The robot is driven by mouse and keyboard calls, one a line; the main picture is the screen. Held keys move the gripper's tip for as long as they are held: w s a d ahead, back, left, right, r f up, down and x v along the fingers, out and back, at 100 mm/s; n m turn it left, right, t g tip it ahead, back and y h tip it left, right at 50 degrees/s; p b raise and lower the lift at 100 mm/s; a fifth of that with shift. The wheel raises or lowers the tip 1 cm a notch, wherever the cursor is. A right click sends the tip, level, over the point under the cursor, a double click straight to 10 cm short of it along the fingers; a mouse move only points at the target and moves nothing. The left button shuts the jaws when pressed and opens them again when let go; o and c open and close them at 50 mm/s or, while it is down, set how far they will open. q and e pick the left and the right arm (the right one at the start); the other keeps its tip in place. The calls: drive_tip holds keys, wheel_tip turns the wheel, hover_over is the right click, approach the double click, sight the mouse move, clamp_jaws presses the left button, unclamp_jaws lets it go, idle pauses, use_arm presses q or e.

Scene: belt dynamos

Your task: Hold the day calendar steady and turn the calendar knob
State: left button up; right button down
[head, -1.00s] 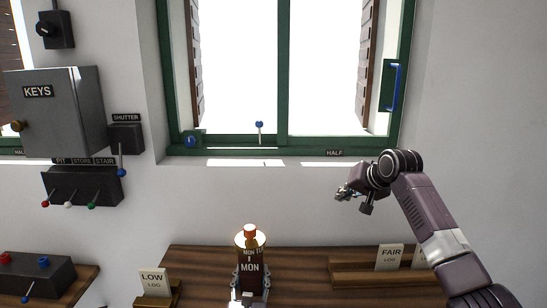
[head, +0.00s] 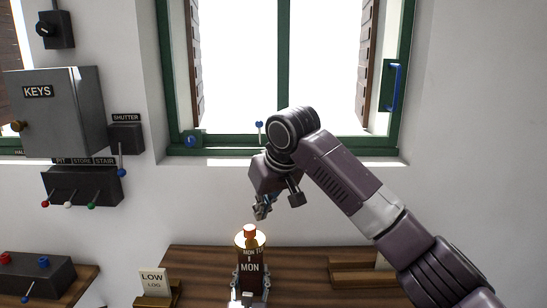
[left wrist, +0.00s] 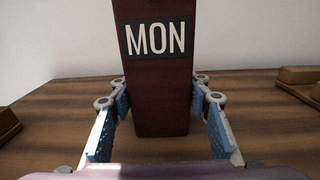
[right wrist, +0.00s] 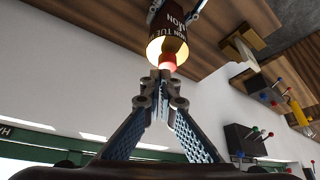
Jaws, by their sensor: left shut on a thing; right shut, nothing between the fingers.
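The day calendar (head: 250,268) is a dark red-brown upright body on the wooden table, with a MON label on its front. It also shows in the left wrist view (left wrist: 160,95). The calendar knob (head: 250,230) is orange-red and sits on top, above a pale yellow collar; it shows in the right wrist view (right wrist: 168,62). My left gripper (left wrist: 160,100) is shut on the calendar's body, one finger on each side. My right gripper (head: 263,208) is above the knob and slightly right of it. Its fingers (right wrist: 163,84) are shut and empty, their tips close to the knob; I cannot tell whether they touch.
The wooden table (head: 205,262) holds a LOW card (head: 154,281) left of the calendar and a wooden tray (head: 350,272) at right. A green-framed window (head: 283,100) is behind. A grey KEYS box (head: 55,110) and lever panels are on the left wall.

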sight(251, 231)
drive_tip(key=shift+f, duration=2.6)
drive_tip(key=shift+w+a, duration=0.2)
drive_tip(key=shift+w, duration=0.05)
drive_tip(key=shift+s+a, duration=0.2)
drive_tip(key=shift+s+a, duration=0.2)
drive_tip(key=shift+a, duration=0.05)
drive_tip(key=shift+s+a, duration=0.2)
drive_tip(key=shift+a, duration=0.45)
drive_tip(key=shift+s, duration=0.1)
